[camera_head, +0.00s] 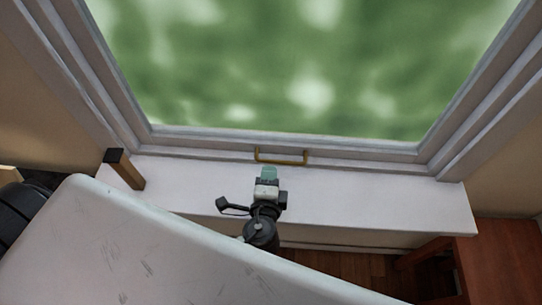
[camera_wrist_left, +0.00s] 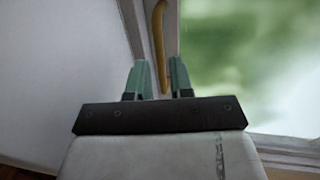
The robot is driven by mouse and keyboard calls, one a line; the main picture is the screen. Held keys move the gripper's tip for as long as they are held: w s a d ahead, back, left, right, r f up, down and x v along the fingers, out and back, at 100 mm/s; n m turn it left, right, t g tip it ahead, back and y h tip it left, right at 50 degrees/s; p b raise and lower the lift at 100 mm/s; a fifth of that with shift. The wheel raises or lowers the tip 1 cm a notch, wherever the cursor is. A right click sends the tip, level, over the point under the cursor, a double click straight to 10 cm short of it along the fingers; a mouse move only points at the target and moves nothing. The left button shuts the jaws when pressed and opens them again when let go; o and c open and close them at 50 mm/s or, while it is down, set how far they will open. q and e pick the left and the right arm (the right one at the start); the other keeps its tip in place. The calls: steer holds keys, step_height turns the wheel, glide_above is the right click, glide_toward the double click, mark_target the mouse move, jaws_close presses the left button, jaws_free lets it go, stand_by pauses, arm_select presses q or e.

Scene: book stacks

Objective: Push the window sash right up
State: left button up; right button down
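The window sash (camera_head: 285,143) is a pale frame around a blurred green pane and appears to sit low, just above the sill. A brass bar handle (camera_head: 281,160) is fixed to its bottom rail. My left gripper (camera_head: 268,171) is over the sill, just in front of the handle's left part. In the left wrist view, its two teal fingers (camera_wrist_left: 160,76) stand apart with a gap between them. The brass handle (camera_wrist_left: 158,35) runs beyond the fingertips, and its near end shows in that gap. I cannot tell whether they touch. My right gripper is not in view.
The white window sill (camera_head: 400,199) is mostly clear. A small wooden block with a dark top (camera_head: 125,168) stands at its left end. Reddish-brown wooden furniture (camera_head: 500,262) is at the lower right, beside the sill's end.

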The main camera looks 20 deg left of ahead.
mark_target(271, 160)
arm_select(q)
steer(key=x, duration=0.5)
steer(key=shift+p, duration=0.4)
steer(key=shift+w+a+f, duration=0.1)
steer(key=shift+w+f, duration=0.05)
steer(key=shift+w, duration=0.2)
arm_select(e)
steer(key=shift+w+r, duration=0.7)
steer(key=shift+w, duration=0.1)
arm_select(q)
jaws_close()
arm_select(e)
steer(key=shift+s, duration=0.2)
